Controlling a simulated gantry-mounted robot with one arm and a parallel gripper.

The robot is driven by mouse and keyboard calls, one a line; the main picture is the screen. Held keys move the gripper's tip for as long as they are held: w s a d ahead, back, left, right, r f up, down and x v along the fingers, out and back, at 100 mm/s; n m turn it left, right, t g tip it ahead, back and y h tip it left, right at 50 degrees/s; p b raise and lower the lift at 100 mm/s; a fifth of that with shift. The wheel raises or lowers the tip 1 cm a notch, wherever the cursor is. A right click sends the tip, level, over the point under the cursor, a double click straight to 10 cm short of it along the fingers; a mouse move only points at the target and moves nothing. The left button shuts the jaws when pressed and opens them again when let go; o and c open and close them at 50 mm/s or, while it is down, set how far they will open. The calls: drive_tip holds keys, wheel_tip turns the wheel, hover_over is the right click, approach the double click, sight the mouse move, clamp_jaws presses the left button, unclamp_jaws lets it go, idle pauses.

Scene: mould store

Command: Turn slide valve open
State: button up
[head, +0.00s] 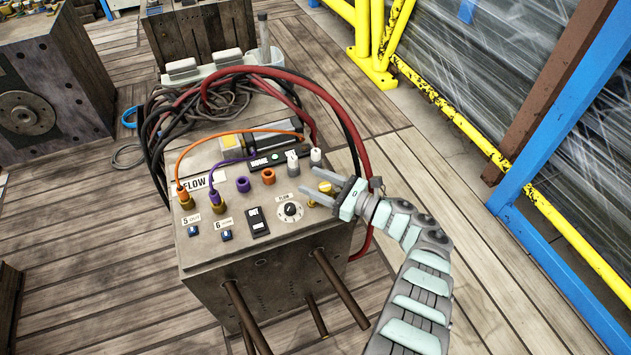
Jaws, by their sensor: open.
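A grey control box (225,265) stands on legs in the middle of the head view. My gripper (308,180) is at the right end of its sloped panel, fingers pointing left. Its two fingers are apart, with a brass fitting (325,187) showing between them. Whether the fingers touch it is unclear. A smaller brass piece (311,203) shows just below the lower finger. No label marks a slide valve; I cannot tell for sure which fitting it is. My gripper hides part of the panel's right edge.
A round dial (290,211), a black rocker switch (258,221), and orange (183,195) and purple (216,202) plugs with cables sit to the left. Thick red hoses (345,125) loop behind my gripper. A yellow rail (470,130) and blue post (570,145) stand right.

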drive_tip(key=v, duration=1.1)
drive_tip(key=shift+w, duration=0.1)
drive_tip(key=shift+a, duration=0.1)
